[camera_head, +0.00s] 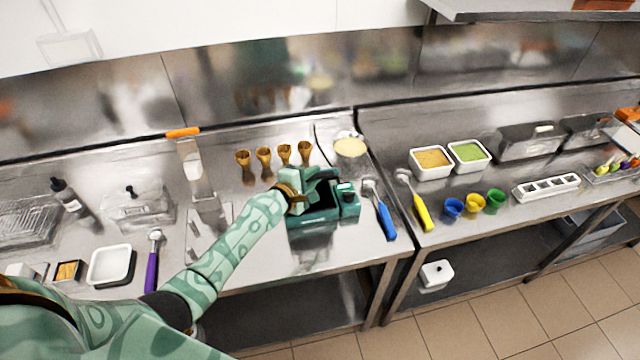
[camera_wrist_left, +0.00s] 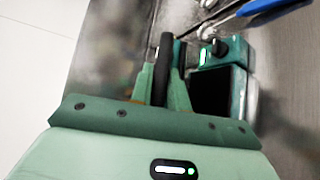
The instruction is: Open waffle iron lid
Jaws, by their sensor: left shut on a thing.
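The green waffle iron (camera_head: 318,218) stands on the steel counter, with a dark inner surface showing in the head view. Its control box (camera_head: 347,198) with a lit display is on its right side. My left gripper (camera_head: 306,184) is over the iron's back left part and hides some of it. In the left wrist view the fingers (camera_wrist_left: 163,80) are shut on the black lid handle (camera_wrist_left: 165,52). The iron's dark opening (camera_wrist_left: 211,92) shows beside them. The lid looks raised, but its exact angle is hard to tell. My right gripper is not in view.
Several waffle cones (camera_head: 264,156) stand behind the iron. A blue-handled scoop (camera_head: 385,220) lies to its right, with a yellow-handled one (camera_head: 421,212) beyond. A pale yellow bowl (camera_head: 350,147) is behind. A clear tall container (camera_head: 192,165) stands to the left.

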